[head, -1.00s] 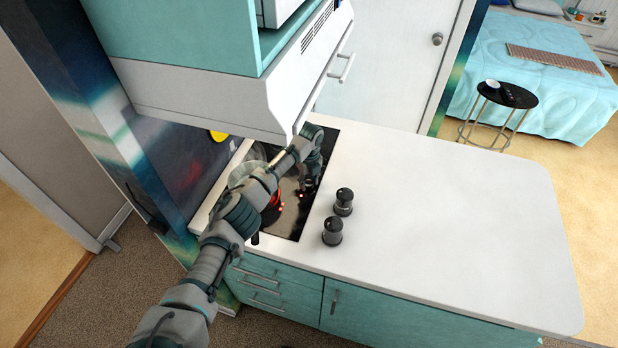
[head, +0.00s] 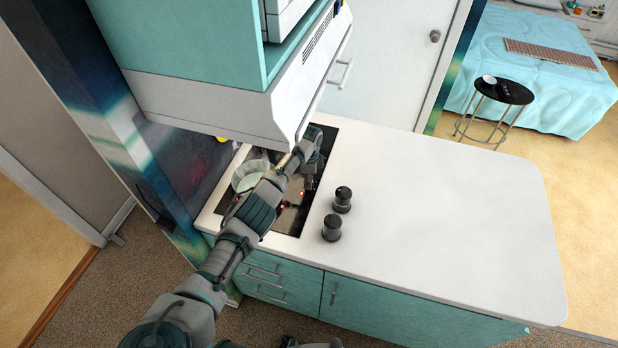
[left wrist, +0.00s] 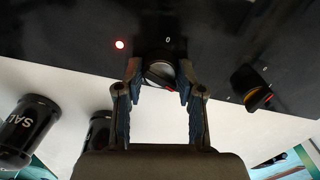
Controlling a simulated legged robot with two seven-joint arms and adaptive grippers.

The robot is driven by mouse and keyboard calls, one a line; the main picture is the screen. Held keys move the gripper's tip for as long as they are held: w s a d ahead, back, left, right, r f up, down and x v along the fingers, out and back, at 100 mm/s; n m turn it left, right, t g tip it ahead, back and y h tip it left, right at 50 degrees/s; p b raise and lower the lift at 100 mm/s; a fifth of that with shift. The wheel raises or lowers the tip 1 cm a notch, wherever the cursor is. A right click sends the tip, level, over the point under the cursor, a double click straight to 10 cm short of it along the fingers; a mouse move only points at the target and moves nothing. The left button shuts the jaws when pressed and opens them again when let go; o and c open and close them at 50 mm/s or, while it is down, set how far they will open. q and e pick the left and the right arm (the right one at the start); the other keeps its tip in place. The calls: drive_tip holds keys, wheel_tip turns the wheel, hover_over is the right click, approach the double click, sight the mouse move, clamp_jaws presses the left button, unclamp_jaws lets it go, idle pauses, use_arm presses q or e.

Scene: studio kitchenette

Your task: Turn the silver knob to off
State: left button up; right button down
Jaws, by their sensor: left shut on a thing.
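The silver knob (left wrist: 160,75) shows in the left wrist view, on the black cooktop panel, between my left gripper's fingertips (left wrist: 160,72). The fingers are shut on its sides. A red mark on the knob lies toward the lower right, and a white "0" is printed on the panel above it. A red light (left wrist: 120,44) glows left of the knob. In the head view my left gripper (head: 311,172) is over the cooktop (head: 291,222), and the knob is hidden there.
A second knob (left wrist: 250,85) sits right of the gripper. A pot (head: 249,176) stands on the cooktop. Two dark shakers, one behind (head: 342,200) and one in front (head: 331,229), stand on the white counter (head: 440,215). The cabinet and hood (head: 220,95) overhang the arm.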

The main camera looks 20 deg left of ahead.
use_arm(q)
drive_tip(key=n+p, duration=0.1)
drive_tip(key=n, duration=0.4)
drive_tip(key=shift+n, duration=0.3)
drive_tip(key=n+p, duration=0.1)
drive_tip(key=n, duration=1.1)
drive_tip(key=shift+n, duration=0.3)
drive_tip(key=n, duration=0.4)
drive_tip(key=shift+w+n, duration=0.1)
drive_tip(key=shift+n, duration=0.9)
drive_tip(key=shift+f, duration=0.1)
drive_tip(key=o, duration=1.2)
drive_tip(key=shift+c, duration=0.2)
drive_tip(key=shift+d, duration=0.1)
